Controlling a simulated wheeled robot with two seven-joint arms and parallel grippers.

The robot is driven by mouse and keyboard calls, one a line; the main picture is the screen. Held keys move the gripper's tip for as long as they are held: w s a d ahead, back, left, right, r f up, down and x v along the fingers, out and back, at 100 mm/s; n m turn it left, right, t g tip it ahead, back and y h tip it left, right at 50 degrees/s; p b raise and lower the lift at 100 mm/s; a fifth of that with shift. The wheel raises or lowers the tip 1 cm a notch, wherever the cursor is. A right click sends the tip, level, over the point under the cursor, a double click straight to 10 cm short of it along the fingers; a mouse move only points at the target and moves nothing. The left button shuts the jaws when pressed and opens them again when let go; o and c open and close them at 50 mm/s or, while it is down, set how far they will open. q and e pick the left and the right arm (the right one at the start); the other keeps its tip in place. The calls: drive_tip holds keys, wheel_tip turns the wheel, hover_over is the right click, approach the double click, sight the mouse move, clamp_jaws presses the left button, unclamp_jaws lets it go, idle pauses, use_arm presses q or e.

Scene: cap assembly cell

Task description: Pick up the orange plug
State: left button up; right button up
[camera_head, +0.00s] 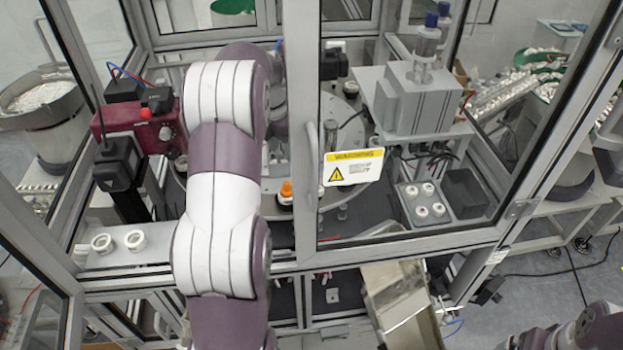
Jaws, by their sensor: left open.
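The orange plug (286,188) is a small orange piece in a dark round holder on the round table inside the cell, just right of my left arm. My left arm rises from the bottom through the cell's open front and bends over at the top. My left gripper (275,158) is open, mostly hidden behind the arm's forearm, and seems to be above and slightly left of the plug. I cannot see its fingertips clearly. My right gripper is out of view; only a piece of my right arm shows at the bottom right corner.
A framed glass door (408,225) with a yellow warning label (353,167) stands close right of the plug. A dark red device (135,125) is left of my arm. White rings (135,240) sit on the front left ledge. A metal chute (402,305) is below the door.

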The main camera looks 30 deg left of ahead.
use_arm(q)
drive_tip(key=n+b, duration=0.1)
drive_tip(key=b, duration=0.3)
approach(286, 183)
drive_tip(key=f, duration=0.1)
drive_tip(key=f+p, duration=0.1)
drive_tip(key=w+f, duration=0.1)
drive_tip(key=shift+w+d+f+p, duration=0.15)
drive_tip(key=shift+w+f+p, duration=0.1)
drive_tip(key=shift+f+p, duration=0.15)
drive_tip(key=f+p, duration=0.3)
drive_tip(key=f, duration=0.1)
drive_tip(key=shift+s, duration=0.25)
drive_tip(key=shift+f, duration=0.35)
drive_tip(key=shift+w+f, duration=0.2)
drive_tip(key=c, duration=0.8)
clamp_jaws()
